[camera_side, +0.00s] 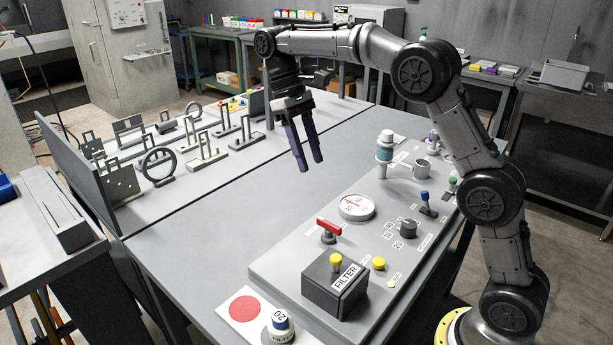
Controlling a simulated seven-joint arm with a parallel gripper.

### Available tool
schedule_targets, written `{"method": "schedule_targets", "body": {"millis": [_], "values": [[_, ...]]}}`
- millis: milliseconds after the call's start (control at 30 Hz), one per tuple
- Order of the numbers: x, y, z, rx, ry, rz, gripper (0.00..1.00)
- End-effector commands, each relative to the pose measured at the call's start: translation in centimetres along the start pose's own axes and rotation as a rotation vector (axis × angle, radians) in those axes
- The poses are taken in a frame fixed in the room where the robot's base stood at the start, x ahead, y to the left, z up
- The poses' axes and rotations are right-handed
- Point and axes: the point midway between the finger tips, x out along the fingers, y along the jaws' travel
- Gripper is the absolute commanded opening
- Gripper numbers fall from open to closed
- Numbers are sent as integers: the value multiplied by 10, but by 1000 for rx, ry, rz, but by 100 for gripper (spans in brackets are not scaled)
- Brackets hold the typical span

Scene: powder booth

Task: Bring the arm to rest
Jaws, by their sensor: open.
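My gripper (304,163) hangs from my arm above the middle of the grey table (190,238). Its two dark purple fingers point down and stand a little apart. It is open and nothing shows between the fingers. The fingertips are clear of the objects around them. My arm arches over from its base at the lower right, and its upper links stretch to the left over the back of the table.
A raised panel (282,262) at front right carries a dial (356,207), a red-handled lever (328,229), a black FILTER box (335,287) and several knobs. A blue-topped jar (280,327) stands by a red disc (244,308). Metal frames (206,152) stand back left. The middle is bare.

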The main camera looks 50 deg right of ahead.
Motion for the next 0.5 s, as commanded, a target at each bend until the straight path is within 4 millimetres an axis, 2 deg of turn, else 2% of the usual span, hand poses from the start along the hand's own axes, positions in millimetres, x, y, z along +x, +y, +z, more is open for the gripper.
{"method": "schedule_targets", "body": {"millis": [133,233,367,500], "values": [[-32,-1,34,-1,89,3,45],[-46,-3,75,-2,143,5,45],[-50,-5,122,-3,233,7,45],[-40,-7,167,-2,341,8,45]]}}
